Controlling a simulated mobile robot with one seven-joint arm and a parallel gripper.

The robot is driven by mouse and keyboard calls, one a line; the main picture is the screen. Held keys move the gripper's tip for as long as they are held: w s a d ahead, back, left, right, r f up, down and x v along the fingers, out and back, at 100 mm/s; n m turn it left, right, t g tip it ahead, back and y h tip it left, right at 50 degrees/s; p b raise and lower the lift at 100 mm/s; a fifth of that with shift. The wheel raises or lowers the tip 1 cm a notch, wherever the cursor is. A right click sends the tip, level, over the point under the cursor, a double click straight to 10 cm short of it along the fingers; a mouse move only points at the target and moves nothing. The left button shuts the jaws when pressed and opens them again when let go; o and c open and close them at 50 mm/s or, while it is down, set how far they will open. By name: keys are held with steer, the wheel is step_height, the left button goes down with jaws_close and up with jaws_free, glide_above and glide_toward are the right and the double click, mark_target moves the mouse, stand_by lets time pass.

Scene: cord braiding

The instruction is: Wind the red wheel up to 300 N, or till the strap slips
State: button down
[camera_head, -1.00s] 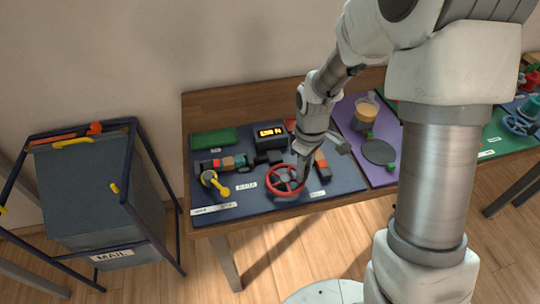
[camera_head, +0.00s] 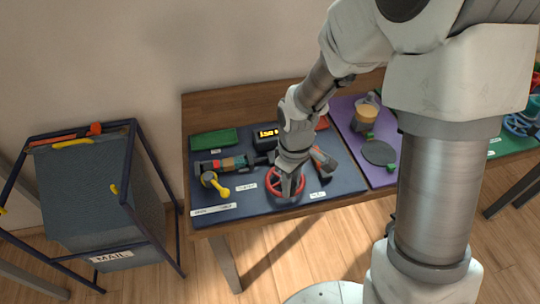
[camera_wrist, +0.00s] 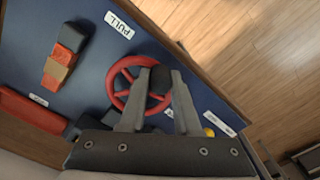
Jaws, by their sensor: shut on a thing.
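The red wheel (camera_head: 273,180) lies on the dark blue mat at the front of the bench, partly hidden by my gripper. It also shows in the wrist view (camera_wrist: 118,84) with red spokes and a dark centre. My gripper (camera_head: 291,190) points down over the wheel. In the wrist view its two fingers (camera_wrist: 160,74) stand either side of a dark knob-like part at the wheel and are shut on it. A lit display (camera_head: 268,133) stands behind the wheel, partly hidden by my arm; its figures are too small to read. I cannot clearly make out the strap.
A banded cylinder (camera_head: 224,164) and a yellow crank (camera_head: 215,183) lie left of the wheel, and a green tray (camera_head: 214,139) behind them. A red-orange block piece (camera_head: 323,162) lies right. A purple mat (camera_head: 347,108) adjoins. A mail bin (camera_head: 95,195) stands left.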

mark_target(270, 187)
steer(key=shift+s+r+p, duration=0.1)
steer(key=shift+p, duration=0.45)
steer(key=shift+a, duration=0.45)
steer(key=a, duration=0.1)
steer(key=w+a, duration=0.1)
steer(key=a, duration=0.1)
steer(key=w+a, duration=0.1)
steer(key=shift+a+b, duration=0.25)
steer(key=shift+b, duration=0.1)
steer(key=shift+d, duration=0.1)
steer(key=c, duration=0.5)
jaws_free()
steer(key=shift+c, duration=0.2)
